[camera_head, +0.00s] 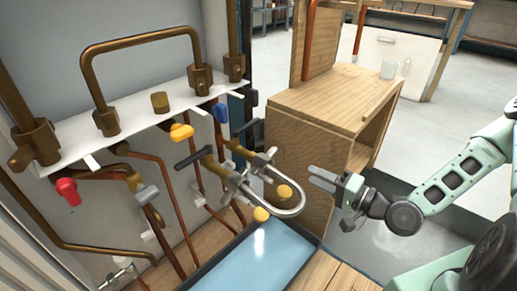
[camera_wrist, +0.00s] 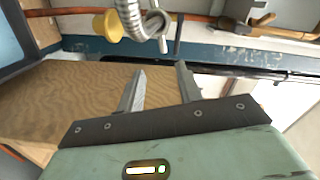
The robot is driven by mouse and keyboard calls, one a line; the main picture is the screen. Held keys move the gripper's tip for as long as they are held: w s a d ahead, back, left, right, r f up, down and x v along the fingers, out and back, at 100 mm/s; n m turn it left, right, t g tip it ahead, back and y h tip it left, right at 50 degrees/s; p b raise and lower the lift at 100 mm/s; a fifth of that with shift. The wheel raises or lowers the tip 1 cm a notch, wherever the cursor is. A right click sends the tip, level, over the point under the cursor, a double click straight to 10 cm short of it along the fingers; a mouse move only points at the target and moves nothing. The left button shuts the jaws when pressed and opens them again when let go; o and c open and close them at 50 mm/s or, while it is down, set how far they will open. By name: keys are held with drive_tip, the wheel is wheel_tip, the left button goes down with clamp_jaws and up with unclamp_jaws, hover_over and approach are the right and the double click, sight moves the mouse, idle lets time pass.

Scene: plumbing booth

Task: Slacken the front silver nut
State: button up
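In the head view, two silver winged nuts sit on the brass valve pipes: the front silver nut (camera_head: 232,182) and a rear silver nut (camera_head: 262,159). A silver braided hose (camera_head: 299,203) loops out from them to the right. My gripper (camera_head: 312,179) is open and empty, right of the hose loop and apart from both nuts, its fingers pointing left. In the wrist view my gripper (camera_wrist: 158,78) shows its two fingers spread with nothing between them. Beyond the fingertips are the hose (camera_wrist: 131,18) and a yellow knob (camera_wrist: 107,25). I cannot tell which nut shows there.
Yellow knobs (camera_head: 284,191) stand close to the hose loop. A wooden cabinet (camera_head: 318,100) stands behind my gripper. A white bracket (camera_head: 130,115) carries brass pipes at left, with a red-handled valve (camera_head: 67,190) below. A blue panel (camera_head: 258,260) lies under the hose.

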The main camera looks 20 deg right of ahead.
sight(269, 150)
drive_tip(key=b+x, duration=0.3)
drive_tip(key=x, duration=0.5)
drive_tip(key=b+x, duration=0.4)
drive_tip(key=x, duration=0.4)
drive_tip(key=shift+w+d+r, duration=0.1)
drive_tip(key=shift+w, duration=0.3)
drive_tip(key=shift+w+a+r+b, duration=0.1)
drive_tip(key=shift+w+a+b, duration=0.15)
drive_tip(key=shift+w+b, duration=0.15)
drive_tip(key=shift+r, duration=0.1)
clamp_jaws()
